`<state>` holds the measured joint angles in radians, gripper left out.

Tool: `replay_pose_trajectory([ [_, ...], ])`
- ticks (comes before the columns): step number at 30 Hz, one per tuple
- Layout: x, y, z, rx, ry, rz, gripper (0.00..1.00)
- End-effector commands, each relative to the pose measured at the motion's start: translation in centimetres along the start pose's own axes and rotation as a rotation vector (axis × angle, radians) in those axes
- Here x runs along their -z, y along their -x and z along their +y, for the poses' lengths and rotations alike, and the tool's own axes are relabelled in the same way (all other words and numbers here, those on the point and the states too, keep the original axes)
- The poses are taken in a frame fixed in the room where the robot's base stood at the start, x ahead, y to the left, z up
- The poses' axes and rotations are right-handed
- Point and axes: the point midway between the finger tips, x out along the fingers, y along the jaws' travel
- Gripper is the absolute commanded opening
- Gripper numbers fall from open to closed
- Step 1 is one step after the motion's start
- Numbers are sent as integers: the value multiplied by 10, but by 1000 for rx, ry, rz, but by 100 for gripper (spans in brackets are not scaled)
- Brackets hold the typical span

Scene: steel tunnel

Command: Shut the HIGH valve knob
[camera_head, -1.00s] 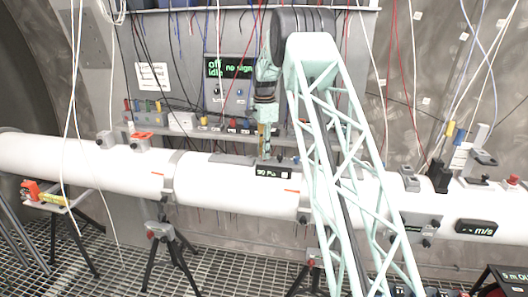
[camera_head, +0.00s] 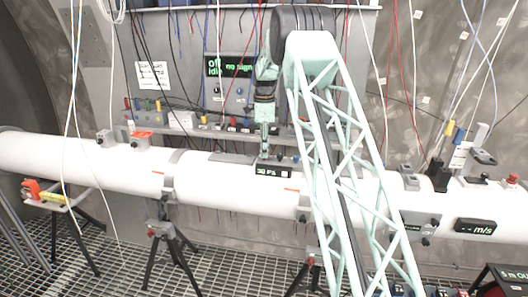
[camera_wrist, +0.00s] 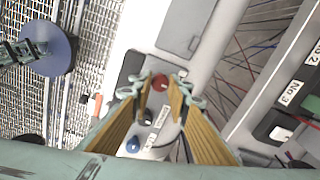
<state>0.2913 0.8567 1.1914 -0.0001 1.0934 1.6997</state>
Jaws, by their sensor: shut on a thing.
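A small instrument with a display (camera_head: 271,171) sits on top of the white pipe. The display seems to read 30 Pa. In the wrist view, its panel carries a red knob (camera_wrist: 160,83), a black knob (camera_wrist: 147,116) and a blue-and-white knob (camera_wrist: 134,144) in a row. My gripper (camera_wrist: 159,91) points down at this panel with its orange-padded fingers on both sides of the red knob, shut on it. The label beside the knobs is too small to read. In the head view, my gripper (camera_head: 264,152) hides the knob it holds.
The white pipe (camera_head: 235,184) runs across the scene. Behind it is a shelf with plugs and a wall panel with a green display (camera_head: 228,67). Cables hang around my arm. A second display reading m/s (camera_head: 475,226) sits on the pipe at right.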

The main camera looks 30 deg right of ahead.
Motion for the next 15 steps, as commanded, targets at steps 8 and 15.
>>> replay_pose_trajectory([
  [8,0,0,0,1,0,0,30],
  [15,0,0,0,0,1,0,30],
])
